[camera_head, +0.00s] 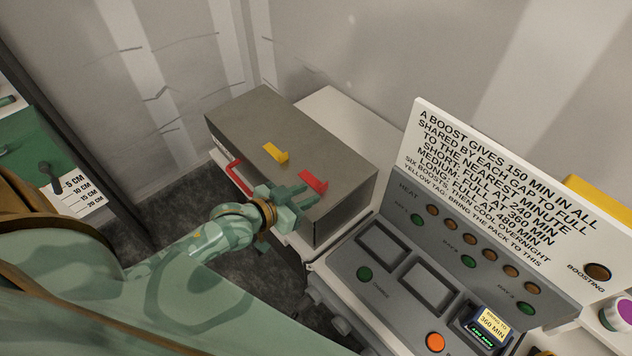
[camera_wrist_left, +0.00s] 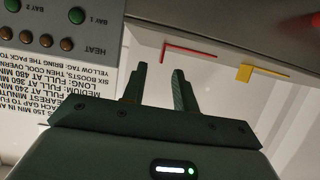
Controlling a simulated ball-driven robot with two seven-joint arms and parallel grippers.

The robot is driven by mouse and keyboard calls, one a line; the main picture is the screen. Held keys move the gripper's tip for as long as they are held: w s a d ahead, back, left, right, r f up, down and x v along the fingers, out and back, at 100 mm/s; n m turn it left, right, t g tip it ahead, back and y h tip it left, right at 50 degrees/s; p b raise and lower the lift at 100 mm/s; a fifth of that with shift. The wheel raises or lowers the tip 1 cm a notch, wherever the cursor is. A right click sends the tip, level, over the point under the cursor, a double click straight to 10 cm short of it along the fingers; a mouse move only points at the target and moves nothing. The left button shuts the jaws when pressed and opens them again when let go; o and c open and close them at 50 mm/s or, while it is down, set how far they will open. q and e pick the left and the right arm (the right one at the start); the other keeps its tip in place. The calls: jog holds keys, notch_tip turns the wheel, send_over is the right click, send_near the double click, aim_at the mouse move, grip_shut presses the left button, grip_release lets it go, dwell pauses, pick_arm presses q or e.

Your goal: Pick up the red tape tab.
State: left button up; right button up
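The red tape tab (camera_head: 313,182) stands on top of the grey metal box (camera_head: 262,117), near its right end. It has a flat part and a bent-up part, and it also shows in the left wrist view (camera_wrist_left: 190,51). My left gripper (camera_head: 310,195) is just in front of the tab in the head view, close to it. In the left wrist view its two fingers (camera_wrist_left: 157,85) are apart with nothing between them, and the tab lies beyond the fingertips, clear of them. Whether a finger touches the tab in the head view is hard to tell. My right gripper is not in view.
A yellow tab (camera_head: 275,153) stands on the same box, left of the red one. A red handle (camera_head: 238,178) is on the box's front. A grey control panel (camera_head: 400,262) with buttons and a white text sign (camera_head: 505,180) stand to the right.

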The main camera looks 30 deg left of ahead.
aim_at(324, 184)
pick_arm(q)
jog(key=x, duration=0.7)
jog(key=shift+w+r, duration=0.15)
jog(key=shift+w, duration=0.05)
grip_shut()
